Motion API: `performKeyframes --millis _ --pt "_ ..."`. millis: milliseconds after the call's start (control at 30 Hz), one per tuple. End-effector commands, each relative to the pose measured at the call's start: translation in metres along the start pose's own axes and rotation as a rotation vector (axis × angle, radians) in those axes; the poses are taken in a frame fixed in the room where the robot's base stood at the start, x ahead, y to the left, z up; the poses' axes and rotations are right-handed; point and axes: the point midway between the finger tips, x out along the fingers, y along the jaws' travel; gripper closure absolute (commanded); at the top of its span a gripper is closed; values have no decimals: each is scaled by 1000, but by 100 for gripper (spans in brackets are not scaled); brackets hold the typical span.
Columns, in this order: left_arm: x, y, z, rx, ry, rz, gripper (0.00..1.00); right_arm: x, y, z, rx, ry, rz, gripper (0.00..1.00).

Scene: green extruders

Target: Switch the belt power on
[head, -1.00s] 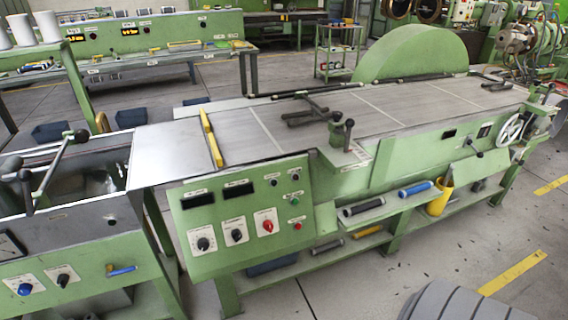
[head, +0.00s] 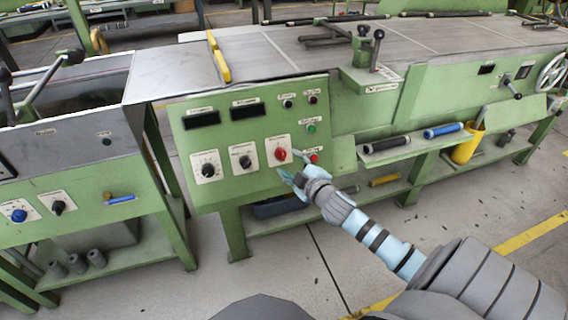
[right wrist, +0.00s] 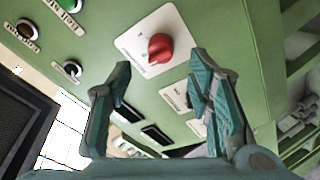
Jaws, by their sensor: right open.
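A red rotary knob (head: 281,154) sits on a white labelled plate on the sloped green control panel (head: 240,132); its label is too small to read. In the right wrist view the red knob (right wrist: 160,48) is close ahead, between and just beyond the fingertips. My right gripper (head: 291,164) is open and empty, its fingers pointing at the panel beside the knob. In the right wrist view the right gripper (right wrist: 160,66) shows a clear gap between its fingers, apparently not touching the knob. My left gripper is not in view.
Two black knobs (head: 208,170) (head: 245,162) are to the left of the red one. A green button (head: 311,128) and a red button (head: 314,158) are to its right. Dark displays (head: 201,119) are above. A shelf with rollers (head: 386,144) extends right of the panel.

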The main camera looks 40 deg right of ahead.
Motion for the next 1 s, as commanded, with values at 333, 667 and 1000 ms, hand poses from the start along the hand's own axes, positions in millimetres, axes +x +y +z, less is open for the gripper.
performKeyframes --millis 333,667,1000 --pt "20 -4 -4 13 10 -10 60 52 -1 1 1 -1 -1 53" --pt "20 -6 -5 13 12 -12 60 52 -1 0 -1 -1 -2 69" --pt "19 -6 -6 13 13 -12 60 52 -1 0 3 -1 -2 100"
